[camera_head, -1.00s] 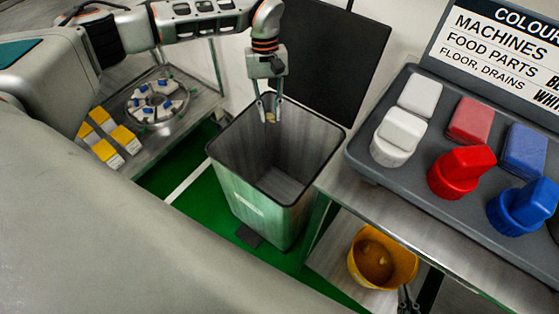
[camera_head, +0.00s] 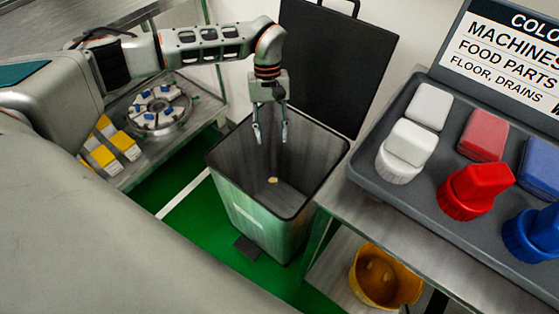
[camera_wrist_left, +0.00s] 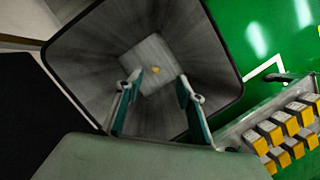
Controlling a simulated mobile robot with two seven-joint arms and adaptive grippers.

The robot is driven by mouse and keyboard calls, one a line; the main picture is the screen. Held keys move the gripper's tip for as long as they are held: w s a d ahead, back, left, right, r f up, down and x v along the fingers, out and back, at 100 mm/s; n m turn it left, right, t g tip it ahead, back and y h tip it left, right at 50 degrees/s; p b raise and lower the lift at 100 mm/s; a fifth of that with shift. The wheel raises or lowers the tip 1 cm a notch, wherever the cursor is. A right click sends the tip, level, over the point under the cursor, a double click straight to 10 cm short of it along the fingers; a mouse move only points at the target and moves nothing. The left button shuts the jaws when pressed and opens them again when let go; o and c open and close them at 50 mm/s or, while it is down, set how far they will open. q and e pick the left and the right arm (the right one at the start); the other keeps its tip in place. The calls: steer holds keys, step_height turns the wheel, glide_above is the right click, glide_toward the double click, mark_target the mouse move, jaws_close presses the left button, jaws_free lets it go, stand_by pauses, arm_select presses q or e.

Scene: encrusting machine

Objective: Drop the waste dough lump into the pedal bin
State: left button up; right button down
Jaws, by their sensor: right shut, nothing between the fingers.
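The waste dough lump (camera_head: 272,180) is a small tan piece inside the open pedal bin (camera_head: 240,185), low down. It also shows in the left wrist view (camera_wrist_left: 155,70), against the bin's pale floor. I cannot tell whether it rests there or is still falling. My left gripper (camera_head: 270,138) hangs over the bin mouth, fingers spread and empty. In the left wrist view its two fingers (camera_wrist_left: 158,98) are apart, with the lump well beyond them. Only the tips of my right gripper (camera_head: 404,309) seem to show at the bottom edge, close together.
The bin's black lid (camera_head: 335,60) stands open behind it, and its pedal (camera_head: 248,248) is at the front. A steel table with coloured scrapers and brushes (camera_head: 470,190) is at right, a yellow bucket (camera_head: 385,278) below it. Yellow-marked blocks (camera_head: 112,145) lie at left.

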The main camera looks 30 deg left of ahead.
arm_select(q)
steer(key=v, duration=1.2)
stand_by(0.3)
